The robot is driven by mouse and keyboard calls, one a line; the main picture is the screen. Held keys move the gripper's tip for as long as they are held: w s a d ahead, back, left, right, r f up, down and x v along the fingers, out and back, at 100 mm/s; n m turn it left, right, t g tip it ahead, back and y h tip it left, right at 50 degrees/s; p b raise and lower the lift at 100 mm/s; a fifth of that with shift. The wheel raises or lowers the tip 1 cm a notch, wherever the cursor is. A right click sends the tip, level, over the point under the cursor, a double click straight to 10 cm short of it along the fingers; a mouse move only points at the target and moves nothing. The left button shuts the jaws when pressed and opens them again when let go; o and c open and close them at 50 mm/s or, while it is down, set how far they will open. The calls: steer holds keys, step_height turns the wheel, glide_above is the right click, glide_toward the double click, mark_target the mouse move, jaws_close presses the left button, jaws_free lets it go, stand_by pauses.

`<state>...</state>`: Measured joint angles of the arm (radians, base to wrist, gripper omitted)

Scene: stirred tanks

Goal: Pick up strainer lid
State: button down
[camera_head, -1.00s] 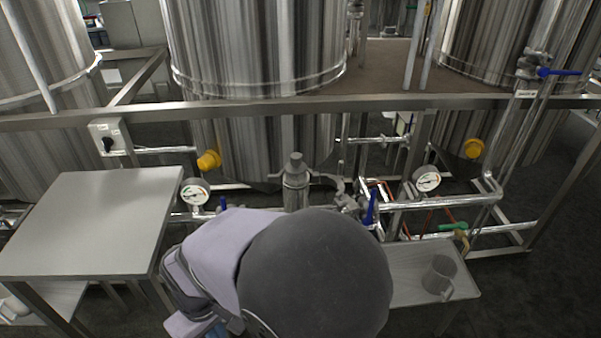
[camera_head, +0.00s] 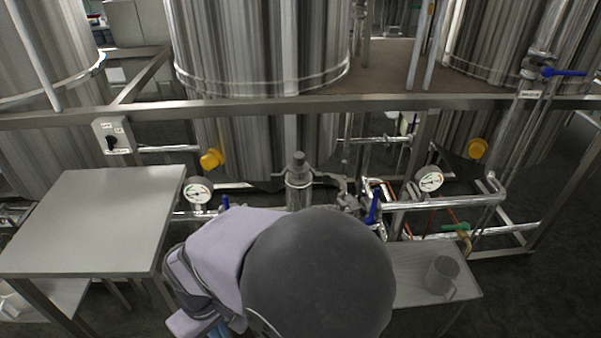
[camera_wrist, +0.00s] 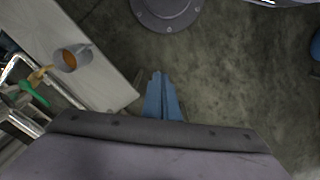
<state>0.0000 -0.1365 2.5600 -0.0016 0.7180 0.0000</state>
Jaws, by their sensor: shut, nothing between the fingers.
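The strainer lid (camera_head: 298,163) is a grey cap with a narrow knob on top. In the head view it sits on the upright metal strainer body (camera_head: 299,195), in front of the middle tank. My gripper (camera_wrist: 160,76) shows in the wrist view as two blue fingers, closed together with nothing between them. They point over bare floor, beside the low bench. The strainer lid is not seen in the wrist view. In the head view my arm covers the area just in front of the strainer, and the fingertips are hidden.
A metal table (camera_head: 95,215) stands at the left. A low bench (camera_head: 405,268) at the right holds a mug (camera_head: 441,275); the wrist view shows orange contents in it. Pipes, gauges (camera_head: 430,180) and a blue-handled valve (camera_head: 372,207) surround the strainer.

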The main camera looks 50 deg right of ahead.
stand_by(0.4)
steer(key=c, duration=1.4)
jaws_free()
steer(key=shift+o, duration=0.2)
steer(key=shift+w, duration=0.1)
